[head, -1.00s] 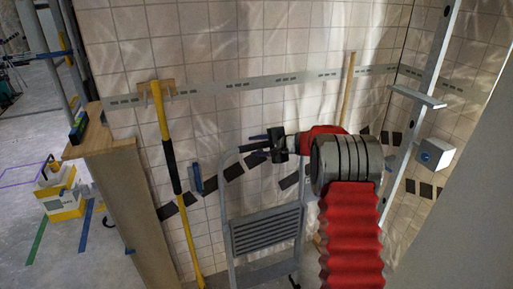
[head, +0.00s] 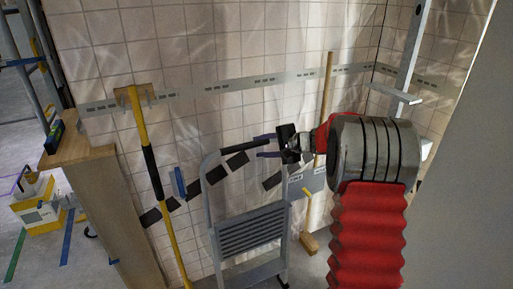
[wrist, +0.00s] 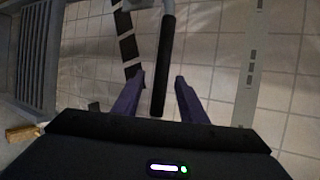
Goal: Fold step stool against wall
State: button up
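The grey step stool (head: 252,229) stands upright in front of the tiled wall (head: 205,125), with a ribbed step and a lower step below. A black grip (head: 238,146) covers its top rail. My gripper (head: 259,146) is at the right end of this grip, with its purple fingers spread apart. In the wrist view, the grip (wrist: 164,60) runs down between the open fingers (wrist: 157,92) without visible contact on either. How deep it sits between them I cannot tell. The stool's side and step show at the left of the wrist view (wrist: 33,55). Its feet are partly cut off.
A yellow pole (head: 163,215) leans on the wall left of the stool. A wooden-handled broom (head: 327,110) stands to its right, beside a grey panel (head: 306,184). A wooden cabinet (head: 105,195) is at left. A grey metal rail (head: 205,89) crosses the wall.

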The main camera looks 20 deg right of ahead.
jog(key=shift+c, duration=0.4)
jog(key=shift+s, duration=0.1)
jog(key=shift+c, duration=0.8)
jog(key=s+a+r+n+g, duration=0.1)
jog(key=s+a, duration=0.1)
jog(key=a, duration=0.1)
jog(key=s+a+r+n, duration=0.1)
jog(key=s+a+r, duration=0.1)
jog(key=s+a, duration=0.1)
jog(key=s+a+r+n+g, duration=0.1)
jog(key=s+a, duration=0.2)
jog(key=shift+a+r+n+g, duration=0.1)
jog(key=shift+r+n+g, duration=0.15)
jog(key=shift+n+g, duration=0.05)
grip_shut()
jog(key=s+a+r+n+g+h, duration=0.1)
jog(key=s+a+n, duration=0.1)
jog(key=s+a, duration=0.35)
jog(key=s+a+r+n+g, duration=0.2)
jog(key=s, duration=0.6)
jog(key=s+f+n+h, duration=0.1)
jog(key=s+n+h, duration=0.1)
jog(key=s, duration=0.9)
jog(key=s+d+f+n+h, duration=0.1)
jog(key=s+f+n+h, duration=0.1)
jog(key=s, duration=1)
jog(key=shift+f+n+h, duration=0.2)
jog(key=shift+n+h, duration=0.6)
jog(key=shift+n, duration=0.4)
jog(key=shift+s, duration=0.1)
